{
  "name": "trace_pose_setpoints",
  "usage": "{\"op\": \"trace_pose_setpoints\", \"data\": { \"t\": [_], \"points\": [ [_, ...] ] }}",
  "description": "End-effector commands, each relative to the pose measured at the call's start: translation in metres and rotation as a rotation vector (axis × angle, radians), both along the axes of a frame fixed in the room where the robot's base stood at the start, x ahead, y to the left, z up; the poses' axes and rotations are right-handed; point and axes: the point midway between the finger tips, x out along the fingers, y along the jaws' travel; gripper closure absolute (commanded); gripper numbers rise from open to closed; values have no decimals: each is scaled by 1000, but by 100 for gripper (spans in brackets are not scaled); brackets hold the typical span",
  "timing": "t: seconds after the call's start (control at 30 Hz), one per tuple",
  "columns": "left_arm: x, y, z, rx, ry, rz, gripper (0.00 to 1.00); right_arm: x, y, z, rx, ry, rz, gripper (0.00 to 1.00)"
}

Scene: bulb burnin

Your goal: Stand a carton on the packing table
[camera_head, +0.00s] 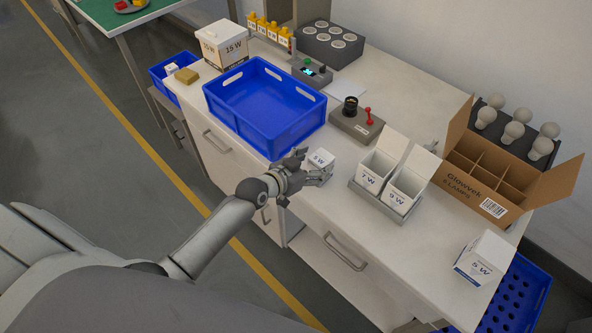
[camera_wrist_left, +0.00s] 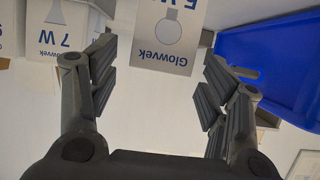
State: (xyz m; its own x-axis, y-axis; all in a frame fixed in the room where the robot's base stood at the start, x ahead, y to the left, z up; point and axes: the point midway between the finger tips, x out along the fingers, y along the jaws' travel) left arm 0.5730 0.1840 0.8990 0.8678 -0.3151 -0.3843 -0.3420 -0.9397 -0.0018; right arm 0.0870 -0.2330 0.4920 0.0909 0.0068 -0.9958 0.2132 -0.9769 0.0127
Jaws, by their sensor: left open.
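A small white carton (camera_head: 320,160) stands on the white packing table (camera_head: 262,183) near its front edge. In the left wrist view the carton (camera_wrist_left: 168,35) shows "5 W", "Glowvek" and a bulb drawing, upside down. My left gripper (camera_head: 314,169) is open at the carton's near side. In the left wrist view my left gripper (camera_wrist_left: 158,70) has its fingers apart, with the carton's printed face between and just beyond the tips. No contact is visible. Another closed "5 W" carton (camera_head: 483,258) stands at the table's right end. My right gripper is not in view.
A blue crate (camera_head: 262,107) stands left of the gripper. To the right are a tray (camera_head: 383,198) with open "7 W" and "9 W" cartons and a divided Glowvek box (camera_head: 492,178). A tester with a red lever (camera_head: 357,120) sits behind. Clear tabletop lies between the tray and right-end carton.

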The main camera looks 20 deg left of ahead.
Motion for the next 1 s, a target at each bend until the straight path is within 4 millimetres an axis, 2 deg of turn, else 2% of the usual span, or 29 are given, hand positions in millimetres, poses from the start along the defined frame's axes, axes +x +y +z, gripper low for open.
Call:
{"op": "trace_pose_setpoints", "data": {
  "t": [0.2, 0.43, 0.6, 0.87, 0.93, 1.0],
  "points": [
    [-38, 15, 15, 3, 0, 0, 29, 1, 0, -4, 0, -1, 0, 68],
    [-68, 25, 29, 1, 1, 0, 29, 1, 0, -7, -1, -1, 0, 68],
    [-78, 29, 34, 0, 1, 0, 29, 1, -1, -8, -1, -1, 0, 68],
    [-79, 29, 35, 0, 0, 0, 29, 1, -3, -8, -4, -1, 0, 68],
    [-80, 31, 28, 2, 12, 7, 29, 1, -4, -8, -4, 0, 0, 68],
    [-82, 36, 8, 10, 44, 25, 29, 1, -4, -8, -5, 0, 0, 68]
  ]
}}
